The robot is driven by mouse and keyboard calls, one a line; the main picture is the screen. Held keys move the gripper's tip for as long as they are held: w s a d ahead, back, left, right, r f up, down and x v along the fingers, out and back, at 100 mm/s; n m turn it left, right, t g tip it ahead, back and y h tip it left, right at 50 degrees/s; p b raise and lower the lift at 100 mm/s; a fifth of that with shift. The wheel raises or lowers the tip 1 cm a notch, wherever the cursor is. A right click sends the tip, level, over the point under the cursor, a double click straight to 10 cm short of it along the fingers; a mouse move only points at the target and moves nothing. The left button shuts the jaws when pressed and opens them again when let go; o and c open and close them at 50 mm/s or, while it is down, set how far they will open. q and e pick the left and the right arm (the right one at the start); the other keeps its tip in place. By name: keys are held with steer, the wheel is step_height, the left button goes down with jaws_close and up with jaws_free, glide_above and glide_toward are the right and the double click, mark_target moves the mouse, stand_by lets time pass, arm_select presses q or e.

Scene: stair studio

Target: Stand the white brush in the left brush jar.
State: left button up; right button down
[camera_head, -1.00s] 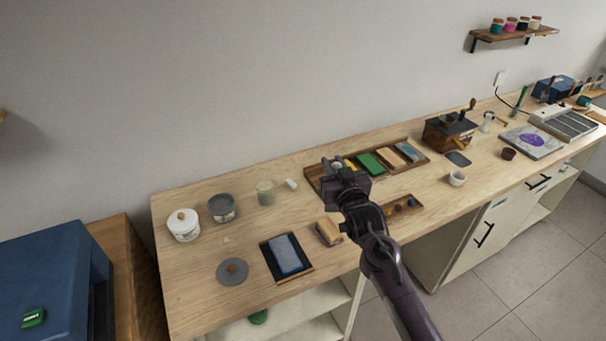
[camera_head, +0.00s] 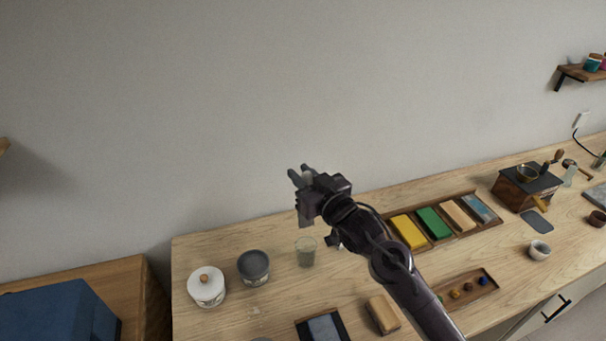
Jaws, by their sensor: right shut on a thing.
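My right gripper (camera_head: 303,180) is raised in front of the wall, above and behind the glass jar in the picture. It is shut on a small pale thing (camera_head: 308,175) between its fingers, which looks like part of the white brush. Most of it is hidden by the jaws, so its tilt cannot be told. The left brush jar appears to be the clear glass jar (camera_head: 305,252), standing upright on the bench below the gripper, apart from it. Nothing is visibly standing in it. My left gripper is not in view.
A grey pot (camera_head: 253,267) and white lidded jar (camera_head: 206,287) stand left of the glass jar. A wooden tray (camera_head: 453,240) of coloured blocks lies right, beyond my arm. A tan block (camera_head: 383,314) and dark tray (camera_head: 301,325) are in front. Another glass jar (camera_head: 569,176) stands far right.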

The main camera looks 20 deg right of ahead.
arm_select(q)
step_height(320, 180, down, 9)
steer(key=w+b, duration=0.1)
steer(key=b, duration=0.7)
steer(key=shift+b, duration=0.35)
arm_select(e)
step_height(320, 180, down, 12)
steer(key=shift+r, duration=0.2)
steer(key=shift+w, duration=0.1)
steer(key=c, duration=1.2)
jaws_free()
steer(key=shift+o, duration=0.2)
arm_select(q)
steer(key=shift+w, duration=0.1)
arm_select(e)
steer(key=shift+d, duration=0.1)
